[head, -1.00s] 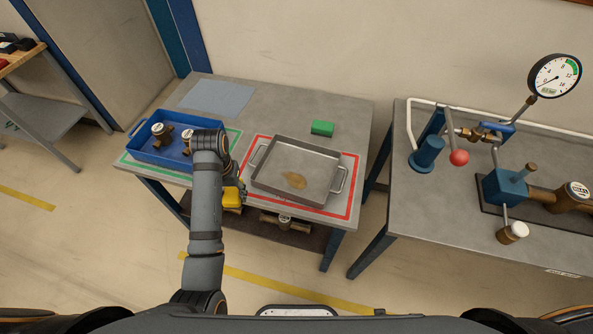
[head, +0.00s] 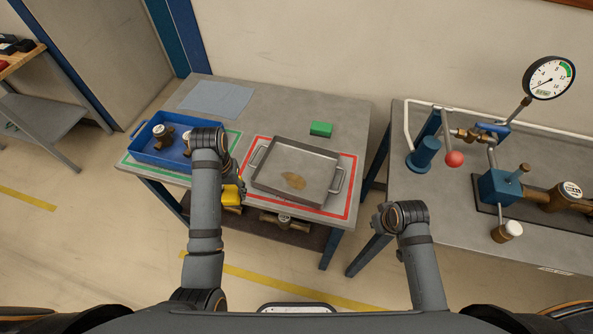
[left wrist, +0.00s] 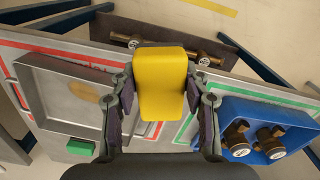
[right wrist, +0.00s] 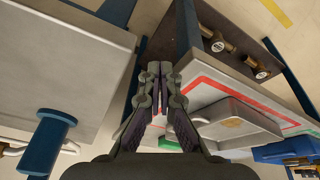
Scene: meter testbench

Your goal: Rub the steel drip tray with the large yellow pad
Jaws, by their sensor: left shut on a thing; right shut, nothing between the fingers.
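The steel drip tray (head: 270,186) sits inside the red outline on the grey table, with a brown stain (head: 294,181) on its floor. It also shows in the left wrist view (left wrist: 60,78) and the right wrist view (right wrist: 262,131). The large yellow pad (left wrist: 161,75) is held between the fingers of my left gripper (left wrist: 160,98). In the head view the pad (head: 232,195) is beside the tray's left side, above the table's front part, partly hidden by my arm.
A small green block (head: 321,129) lies behind the tray. A blue tray (head: 150,154) with brass meters stands left in a green outline. A grey-blue cloth (head: 217,98) lies at the back. The right bench (head: 450,228) carries a gauge (head: 548,78) and pipes. Meters lie on the lower shelf (head: 262,225).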

